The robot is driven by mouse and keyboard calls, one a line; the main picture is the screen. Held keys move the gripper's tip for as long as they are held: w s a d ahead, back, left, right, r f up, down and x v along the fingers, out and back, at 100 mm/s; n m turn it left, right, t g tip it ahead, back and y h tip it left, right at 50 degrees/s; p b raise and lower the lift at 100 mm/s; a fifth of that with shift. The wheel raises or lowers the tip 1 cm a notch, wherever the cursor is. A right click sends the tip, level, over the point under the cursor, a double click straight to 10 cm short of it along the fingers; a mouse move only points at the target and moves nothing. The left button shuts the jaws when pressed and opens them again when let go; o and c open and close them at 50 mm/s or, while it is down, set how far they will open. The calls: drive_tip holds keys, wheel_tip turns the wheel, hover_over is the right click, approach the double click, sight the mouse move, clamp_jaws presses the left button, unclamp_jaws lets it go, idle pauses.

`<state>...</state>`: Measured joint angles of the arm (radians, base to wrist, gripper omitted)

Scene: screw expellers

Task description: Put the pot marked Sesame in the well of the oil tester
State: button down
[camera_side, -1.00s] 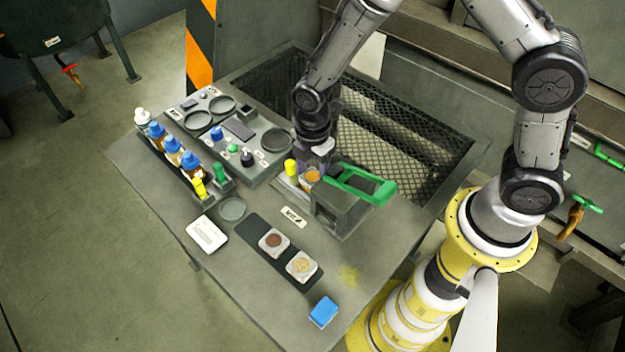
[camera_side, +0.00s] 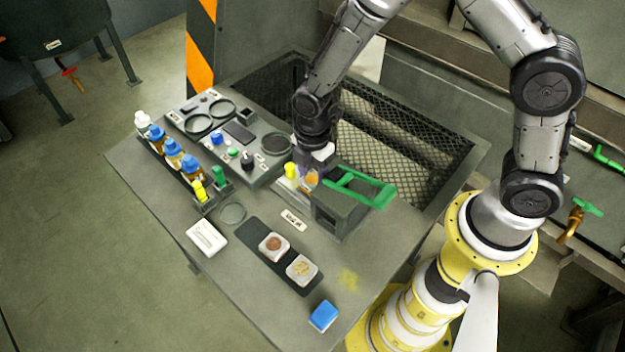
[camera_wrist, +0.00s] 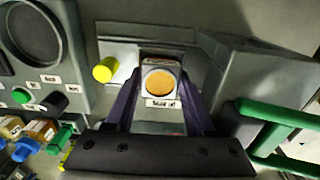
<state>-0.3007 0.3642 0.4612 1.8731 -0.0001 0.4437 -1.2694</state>
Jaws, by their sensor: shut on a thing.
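A pale square pot with a round orange top (camera_wrist: 160,82) sits between my purple fingers in the wrist view; it also shows in the side view (camera_side: 312,179). Its front label is too blurred to read surely. My gripper (camera_wrist: 160,100) is shut on this pot, pointing down. The oil tester (camera_side: 340,212) appears to be the grey box with a green-handled frame (camera_side: 360,187); its body is at the right in the wrist view (camera_wrist: 262,82). The pot is beside the box, within a grey recess-like surround. I cannot tell whether it is seated or held above.
Two other pots, a brown-topped one (camera_side: 274,246) and a pale-topped one (camera_side: 301,269), stand on a dark mat (camera_side: 254,236). A yellow knob (camera_wrist: 104,70) is close left of my fingers. Several capped bottles (camera_side: 173,152) stand in a rack. A blue block (camera_side: 323,315) lies at the front.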

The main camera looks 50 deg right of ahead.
sight(310, 177)
wheel_tip(310, 177, up, 10)
drive_tip(key=w+r, duration=0.2)
drive_tip(key=w, duration=0.8)
drive_tip(key=shift+w+d+f, duration=0.6)
drive_tip(key=shift+w+f, duration=0.3)
drive_tip(key=shift+f, duration=0.45)
drive_tip(key=shift+w+d+f, duration=0.65)
drive_tip(key=shift+w+f, duration=0.3)
drive_tip(key=shift+f, duration=0.45)
drive_tip(key=shift+w+d+f, duration=0.6)
drive_tip(key=shift+w+f, duration=0.3)
drive_tip(key=shift+f, duration=0.45)
drive_tip(key=shift+f, duration=1.1)
unclamp_jaws()
